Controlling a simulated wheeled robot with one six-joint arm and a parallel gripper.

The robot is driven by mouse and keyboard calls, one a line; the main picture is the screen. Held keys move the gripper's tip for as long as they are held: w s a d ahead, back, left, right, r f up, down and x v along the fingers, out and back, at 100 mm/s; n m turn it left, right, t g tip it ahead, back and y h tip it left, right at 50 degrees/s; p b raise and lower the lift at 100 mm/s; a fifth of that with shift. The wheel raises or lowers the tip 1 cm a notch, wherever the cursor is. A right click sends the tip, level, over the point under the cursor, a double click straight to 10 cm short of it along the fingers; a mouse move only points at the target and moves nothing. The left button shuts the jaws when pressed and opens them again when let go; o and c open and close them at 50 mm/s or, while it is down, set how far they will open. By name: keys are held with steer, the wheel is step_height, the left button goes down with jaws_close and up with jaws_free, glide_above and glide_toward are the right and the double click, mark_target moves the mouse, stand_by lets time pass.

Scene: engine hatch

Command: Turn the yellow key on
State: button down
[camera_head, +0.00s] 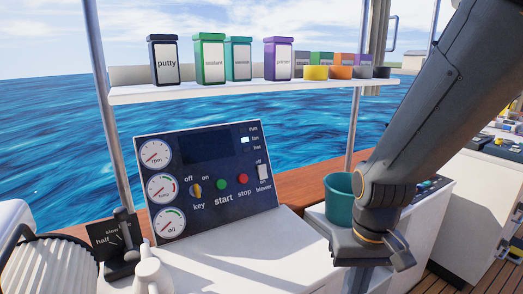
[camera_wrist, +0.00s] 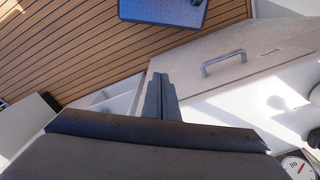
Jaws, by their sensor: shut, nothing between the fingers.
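The yellow key (camera_head: 196,190) sits on the dark slanted instrument panel (camera_head: 210,155), between the temperature gauge and the green start button. The labels "off" and "on" stand above it; it is too small to tell which one it points to. My gripper (camera_head: 359,283) is well to the right of the panel and low, apart from the key, with its tips near the bottom edge. In the wrist view my gripper (camera_wrist: 161,80) shows shut and empty, its two dark fingers together. The key does not show in the wrist view.
The green start button (camera_head: 222,182), red stop button (camera_head: 243,179) and blower switch (camera_head: 263,173) lie right of the key. A throttle lever (camera_head: 123,235) stands left. A teal cup (camera_head: 340,200) stands beside my arm. A shelf (camera_head: 230,93) of cans hangs above.

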steer(key=w+a+r+m+t+p, duration=0.25)
steer(key=w+a+m+p, duration=0.2)
steer(key=w, duration=0.35)
steer(key=m+t+y+p, duration=0.6)
steer(key=m+t+p, duration=0.35)
steer(key=m, duration=0.35)
glide_toward(197, 191)
steer(key=a+g, duration=0.1)
steer(key=a, duration=0.2)
steer(key=b+x, duration=0.2)
steer(key=x, duration=0.4)
steer(key=shift+a, duration=0.2)
steer(key=shift+w+d+b, duration=0.25)
steer(key=shift+d+b, duration=0.2)
steer(key=shift+d, duration=0.1)
steer(key=shift+w+d+r+b, duration=0.2)
steer(key=shift+w+r+b, duration=0.5)
steer(key=shift+b, duration=0.4)
steer(key=shift+s+a+r, duration=0.1)
steer(key=shift+r, duration=0.1)
